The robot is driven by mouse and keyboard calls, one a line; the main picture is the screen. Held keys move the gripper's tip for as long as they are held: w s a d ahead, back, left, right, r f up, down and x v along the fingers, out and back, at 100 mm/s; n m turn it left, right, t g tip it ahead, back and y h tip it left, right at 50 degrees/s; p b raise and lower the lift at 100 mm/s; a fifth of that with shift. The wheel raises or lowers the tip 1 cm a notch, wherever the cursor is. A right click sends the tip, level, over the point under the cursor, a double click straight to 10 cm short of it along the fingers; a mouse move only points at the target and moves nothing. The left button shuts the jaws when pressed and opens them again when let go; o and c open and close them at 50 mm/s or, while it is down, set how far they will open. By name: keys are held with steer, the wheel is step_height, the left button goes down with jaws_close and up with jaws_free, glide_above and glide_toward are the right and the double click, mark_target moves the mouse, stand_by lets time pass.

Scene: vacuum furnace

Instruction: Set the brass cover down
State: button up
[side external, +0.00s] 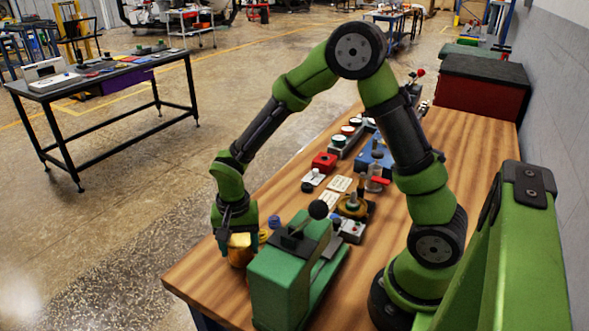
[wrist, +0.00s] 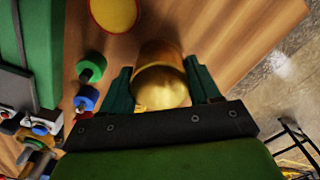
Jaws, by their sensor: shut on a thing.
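The brass cover (wrist: 160,77) is a shiny golden cylinder. In the wrist view it sits between the two dark green fingers of my gripper (wrist: 162,88), which press on its sides. In the side external view my gripper (side external: 240,243) points down near the front left edge of the wooden table, left of a green machine. The cover (side external: 239,240) shows there as a yellow-brown shape at the fingers, partly hidden by them and the machine. I cannot tell whether its lower end touches the table.
The green machine (side external: 287,274) with a black ball-ended lever stands close by. A yellow disc with a red rim (wrist: 113,13) lies on the wood. A green spool (wrist: 91,67) and a blue spool (wrist: 86,98) are beside the cover. The table's edge is near; bare wood surrounds the disc.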

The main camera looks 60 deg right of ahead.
mark_target(239, 241)
steer(key=shift+f, duration=0.25)
steer(key=shift+f, duration=0.15)
steer(key=o, duration=1.2)
step_height(239, 241, up, 12)
steer(key=s+d+r+n+t, duration=0.1)
steer(key=s+r+n+t, duration=0.1)
steer(key=s+r, duration=0.1)
steer(key=s+d+r+n+t+y, duration=0.1)
steer(key=s+r+n+t, duration=0.1)
steer(key=s+r, duration=0.2)
steer(key=s+r+n+t+y, duration=0.1)
steer(key=s+r+n+t, duration=0.1)
steer(key=s, duration=0.4)
steer(key=shift+d+r+t, duration=0.2)
steer(key=shift+r+t, duration=0.05)
steer(key=shift+r, duration=0.2)
steer(key=shift+d+r+t, duration=0.2)
steer(key=shift+r+t, duration=0.05)
steer(key=shift+r, duration=0.2)
steer(key=shift+s+n, duration=0.3)
steer(key=shift+s, duration=0.05)
